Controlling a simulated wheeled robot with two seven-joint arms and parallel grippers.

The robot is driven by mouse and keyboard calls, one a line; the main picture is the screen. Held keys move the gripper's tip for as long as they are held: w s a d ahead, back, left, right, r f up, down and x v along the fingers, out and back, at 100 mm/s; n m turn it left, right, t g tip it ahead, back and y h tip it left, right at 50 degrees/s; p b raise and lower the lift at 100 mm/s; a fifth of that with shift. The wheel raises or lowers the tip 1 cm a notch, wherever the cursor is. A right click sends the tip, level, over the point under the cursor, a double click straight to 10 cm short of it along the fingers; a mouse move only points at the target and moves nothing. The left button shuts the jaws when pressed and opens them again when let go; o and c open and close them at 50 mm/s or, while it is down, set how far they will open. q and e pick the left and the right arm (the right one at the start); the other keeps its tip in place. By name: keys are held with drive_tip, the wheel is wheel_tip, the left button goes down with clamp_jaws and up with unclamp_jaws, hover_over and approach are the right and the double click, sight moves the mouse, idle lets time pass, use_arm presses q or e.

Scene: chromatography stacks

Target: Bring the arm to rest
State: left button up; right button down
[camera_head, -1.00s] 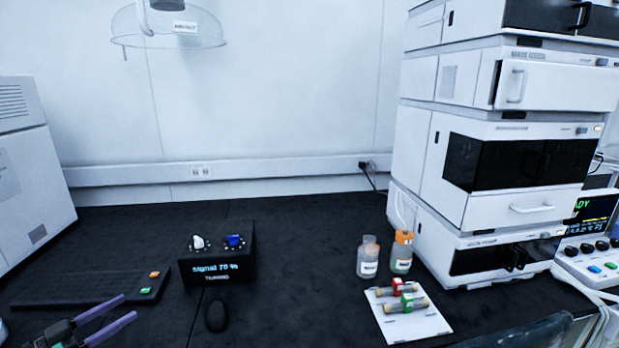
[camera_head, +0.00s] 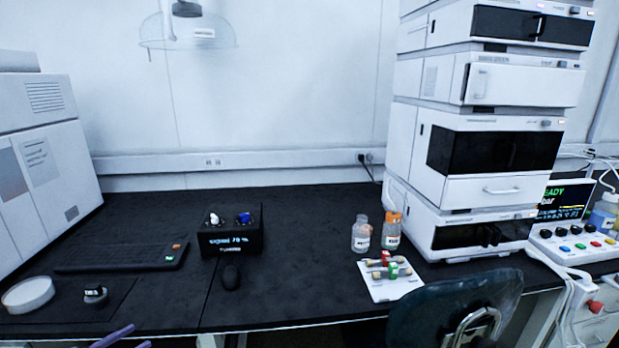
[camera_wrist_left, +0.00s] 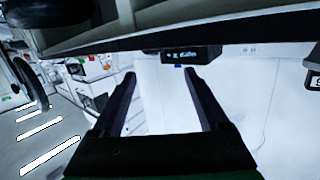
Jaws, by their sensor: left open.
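My left gripper (camera_head: 122,341) shows only as two purple finger tips at the bottom edge of the head view, in front of the bench's front edge. In the left wrist view both of its dark fingers (camera_wrist_left: 160,80) are spread apart with nothing between them. That view looks past the bench edge, with the display of the black box (camera_wrist_left: 190,54) beyond the fingers. The rest of the left arm is out of the head view. My right gripper is in neither view.
The instrument stack (camera_head: 480,150) stands right. A chair (camera_head: 450,308) is in front.

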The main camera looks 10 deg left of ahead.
use_arm(q)
drive_tip(key=s+d+f+n+g+y+p, duration=0.1)
drive_tip(key=s+d+f+g+y, duration=0.1)
drive_tip(key=s+f, duration=0.5)
drive_tip(key=s+d+f+n+g+y, duration=0.1)
drive_tip(key=s+d+f+g+y, duration=0.1)
drive_tip(key=f, duration=0.9)
drive_tip(key=s+d+f+g+y+p, duration=0.1)
drive_tip(key=s+d+f+g+y, duration=0.15)
drive_tip(key=s+f, duration=0.45)
drive_tip(key=s+d+f+g, duration=0.4)
drive_tip(key=s+d+f, duration=0.3)
drive_tip(key=s+d, duration=0.1)
drive_tip(key=s+d+f+g+h, duration=0.1)
drive_tip(key=s+d+f+g, duration=0.2)
drive_tip(key=s+d+f, duration=0.4)
drive_tip(key=d, duration=0.4)
drive_tip(key=shift+s+d+f+g+p, duration=0.15)
drive_tip(key=shift+s+d+g+p, duration=0.15)
drive_tip(key=shift+s+g, duration=0.1)
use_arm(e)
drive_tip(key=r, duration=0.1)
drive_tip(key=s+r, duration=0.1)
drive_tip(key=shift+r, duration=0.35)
use_arm(q)
drive_tip(key=shift+w+h, duration=0.1)
drive_tip(key=shift+h, duration=0.15)
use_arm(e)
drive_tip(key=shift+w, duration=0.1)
